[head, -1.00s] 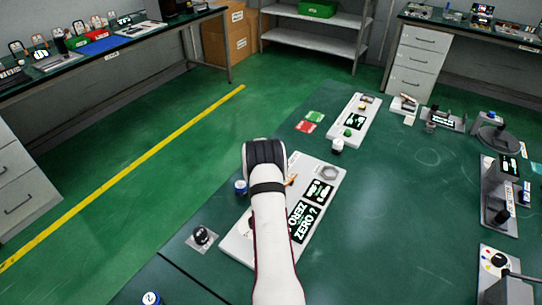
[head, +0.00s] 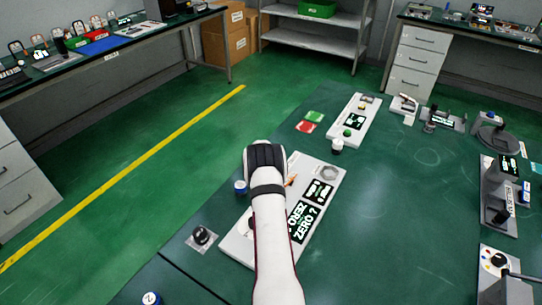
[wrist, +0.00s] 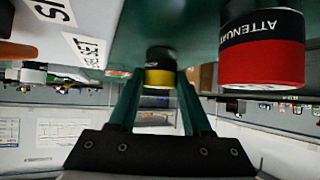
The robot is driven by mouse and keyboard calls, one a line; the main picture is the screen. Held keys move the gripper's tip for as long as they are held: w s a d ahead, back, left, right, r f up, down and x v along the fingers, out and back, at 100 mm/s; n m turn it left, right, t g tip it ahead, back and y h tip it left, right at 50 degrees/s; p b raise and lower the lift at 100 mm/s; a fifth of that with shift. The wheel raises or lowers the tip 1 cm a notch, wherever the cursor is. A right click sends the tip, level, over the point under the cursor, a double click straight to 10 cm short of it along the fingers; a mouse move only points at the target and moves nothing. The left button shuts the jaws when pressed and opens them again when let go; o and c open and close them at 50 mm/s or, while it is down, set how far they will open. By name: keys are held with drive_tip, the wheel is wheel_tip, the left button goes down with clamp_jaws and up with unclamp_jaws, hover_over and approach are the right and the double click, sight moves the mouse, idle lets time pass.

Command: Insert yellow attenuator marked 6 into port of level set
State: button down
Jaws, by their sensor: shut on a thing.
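In the wrist view my gripper (wrist: 159,84) is shut on a small cylinder with a yellow band and dark body, the yellow attenuator (wrist: 158,77). Its number is not readable. In the head view my gripper (head: 266,158) is over the far left part of a pale panel (head: 238,246) with lit displays; my arm hides the fingertips and the attenuator. White labels (wrist: 88,50) with partly readable text show at upper left of the wrist view. I cannot make out the port of level set.
A red-and-black attenuator (wrist: 262,62) is close at right in the wrist view. Another pale panel (head: 354,118) lies behind.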

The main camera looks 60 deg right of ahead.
wheel_tip(320, 180, up, 4)
drive_tip(key=shift+r, duration=0.1)
drive_tip(key=s+r+m+g, duration=0.3)
drive_tip(key=s, duration=0.7)
drive_tip(key=s+r+m+g, duration=0.2)
drive_tip(key=s+r+m, duration=0.1)
drive_tip(key=s, duration=0.8)
drive_tip(key=s+r+m+g, duration=0.2)
drive_tip(key=s+r+g, duration=0.1)
drive_tip(key=s, duration=0.7)
drive_tip(key=shift+m, duration=0.3)
drive_tip(key=w+f, duration=0.2)
drive_tip(key=w, duration=0.1)
drive_tip(key=w+d+f, duration=0.1)
drive_tip(key=w+f, duration=0.1)
drive_tip(key=w, duration=0.1)
drive_tip(key=w+d+f, duration=0.1)
drive_tip(key=w+f, duration=0.1)
drive_tip(key=w, duration=0.2)
drive_tip(key=shift+w+f, duration=0.1)
drive_tip(key=shift+f, duration=0.3)
wheel_tip(320, 180, down, 3)
drive_tip(key=shift+w+f, duration=0.1)
drive_tip(key=shift+f, duration=0.35)
drive_tip(key=shift+f, duration=0.2)
